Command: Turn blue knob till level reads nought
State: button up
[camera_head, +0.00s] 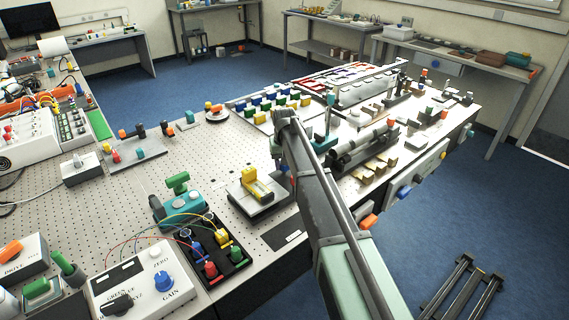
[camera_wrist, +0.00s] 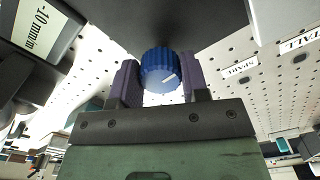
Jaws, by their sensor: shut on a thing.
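The blue knob (camera_wrist: 160,70) has a ribbed rim and a pale pointer line, and it sits beneath a dark plate (camera_wrist: 150,25) in the wrist view. My gripper (camera_wrist: 160,82) is shut on it, with one purple finger pad on each side. In the head view my arm reaches in from the lower right and hides most of my gripper. A yellow block-like device (camera_head: 257,184), possibly the level, stands on a grey plate (camera_head: 266,207) just left of my arm. No level reading is legible.
A white box with another blue knob marked GAIN (camera_head: 163,283) stands at the lower left. A black tray of coloured sockets (camera_head: 235,254) and a teal device (camera_head: 185,207) lie left of the grey plate.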

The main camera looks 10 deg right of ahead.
jog(key=o, duration=0.9)
notch_tip(320, 180, up, 11)
jog(key=p, duration=1)
jog(key=shift+f+p, duration=0.1)
jog(key=shift+p, duration=0.3)
jog(key=s+f+b, duration=0.1)
jog(key=s, duration=1)
jog(key=s+d+f+b, duration=0.1)
jog(key=s, duration=1)
jog(key=s+f+b, duration=0.1)
jog(key=s, duration=1)
jog(key=shift+s+d+f, duration=0.25)
jog(key=shift+s+d, duration=0.1)
jog(key=shift+s, duration=0.05)
